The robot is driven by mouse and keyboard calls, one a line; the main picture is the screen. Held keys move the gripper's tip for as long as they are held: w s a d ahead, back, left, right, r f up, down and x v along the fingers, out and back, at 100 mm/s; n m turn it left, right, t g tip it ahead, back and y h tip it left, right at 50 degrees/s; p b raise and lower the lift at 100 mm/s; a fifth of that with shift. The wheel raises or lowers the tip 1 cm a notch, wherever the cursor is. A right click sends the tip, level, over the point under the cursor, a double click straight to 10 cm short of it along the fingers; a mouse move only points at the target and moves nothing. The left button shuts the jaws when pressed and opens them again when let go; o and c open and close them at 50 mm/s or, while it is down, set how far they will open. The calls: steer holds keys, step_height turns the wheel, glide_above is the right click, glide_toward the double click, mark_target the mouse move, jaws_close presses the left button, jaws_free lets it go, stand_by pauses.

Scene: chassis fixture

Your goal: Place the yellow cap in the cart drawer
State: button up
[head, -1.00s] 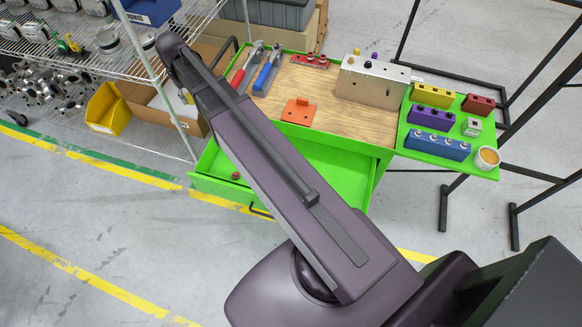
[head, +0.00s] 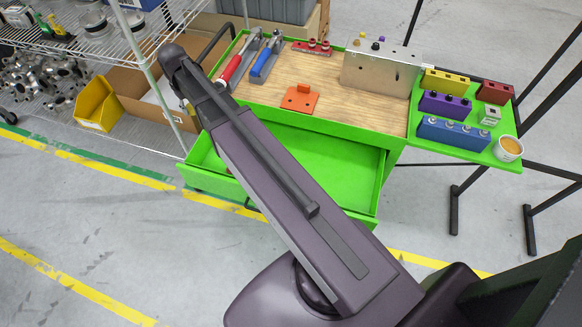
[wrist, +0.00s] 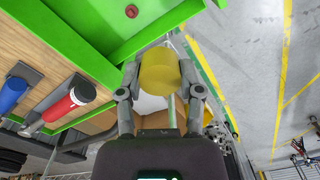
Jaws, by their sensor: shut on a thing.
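The yellow cap (wrist: 160,72) is held between the two fingers of my gripper (wrist: 161,82), which is shut on it. In the wrist view the cap shows beside the corner of the green cart drawer (wrist: 85,22), overlapping part of its wall. I cannot tell its height above the rim. The drawer (head: 330,158) is pulled open at the front of the green cart in the head view. A small red cap (wrist: 132,11) lies inside the drawer.
The wooden cart top (head: 335,107) holds red- and blue-handled tools, an orange plate (head: 299,98) and a metal bracket (head: 380,72). A green side shelf (head: 412,142) carries coloured blocks and a cup (head: 508,148). A wire rack and yellow bin (head: 97,104) stand left.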

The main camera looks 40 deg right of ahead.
steer(key=b, duration=2.3)
glide_above(216, 167)
step_height(216, 167, down, 24)
steer(key=shift+n, duration=0.3)
steer(key=shift+s+r, duration=0.1)
step_height(216, 167, down, 6)
steer(key=b, duration=0.5)
steer(key=shift+b, duration=0.4)
steer(key=shift+f+b, duration=1.9)
steer(key=shift+f, duration=0.1)
steer(key=shift+f, duration=0.15)
steer(key=o, duration=0.8)
steer(key=shift+c, duration=0.2)
steer(key=shift+r, duration=0.25)
